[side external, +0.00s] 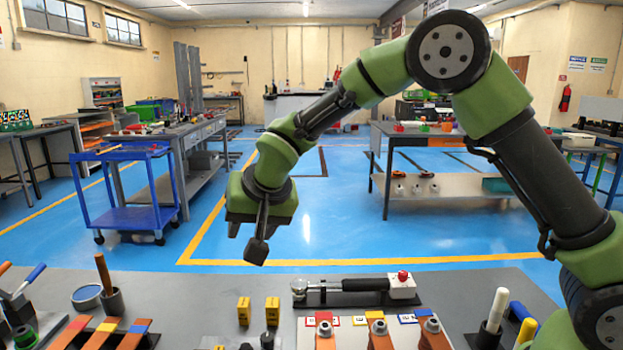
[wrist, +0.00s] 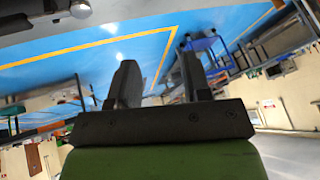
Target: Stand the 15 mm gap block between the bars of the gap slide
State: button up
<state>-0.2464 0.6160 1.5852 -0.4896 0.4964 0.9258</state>
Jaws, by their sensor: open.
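My gripper (side external: 250,242) hangs in the air above the far side of the bench, pointing down, open and empty. In the wrist view its two dark fingers (wrist: 157,75) stand apart with nothing between them. Two yellow blocks stand side by side at the front centre of the bench, a left one (side external: 244,311) and a right one (side external: 272,311). Both carry small dark marks, too small to read, so I cannot tell which is the 15 mm gap block. My gripper is well above them, touching neither. I cannot clearly make out the gap slide or its bars.
A holder with upright handles (side external: 490,336) is at right.

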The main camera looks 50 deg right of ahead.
jog(key=s+d+r, duration=0.4)
jog(key=s+r, duration=0.4)
jog(key=s, duration=0.1)
jog(key=s+d+r+n+y, duration=0.1)
jog(key=s+r+y, duration=0.1)
jog(key=s, duration=1.7)
jog(key=shift+d+r+n+t, duration=0.2)
jog(key=shift+r+n+t, duration=0.05)
jog(key=shift+n+t, duration=0.15)
